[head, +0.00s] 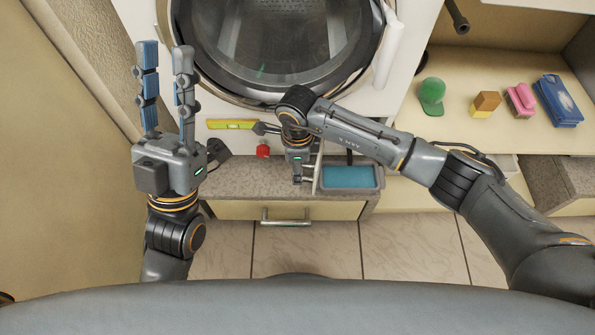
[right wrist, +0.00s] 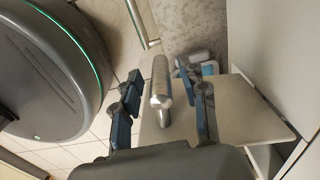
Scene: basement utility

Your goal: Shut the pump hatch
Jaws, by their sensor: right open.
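The pump hatch (head: 317,170) stands open at the lower front of the white washing machine (head: 140,20), its pale panel seen almost edge-on in the head view. In the right wrist view its pale face (right wrist: 225,105) shows behind a silver bar handle (right wrist: 160,90). My right gripper (head: 299,174) is beside the hatch. In the right wrist view its open fingers (right wrist: 158,75) are on either side of the handle, with gaps visible; I cannot tell if either touches it. My left gripper (head: 166,60) is open and empty, raised at the left, away from the hatch.
A grey ledge (head: 235,183) with a drawer (head: 235,210) lies below the machine. A blue-filled tray (head: 350,178) is just right of the hatch. A yellow level (head: 230,124) and red knob (head: 263,151) are left. A shelf (head: 465,125) with cleaning items stands at right.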

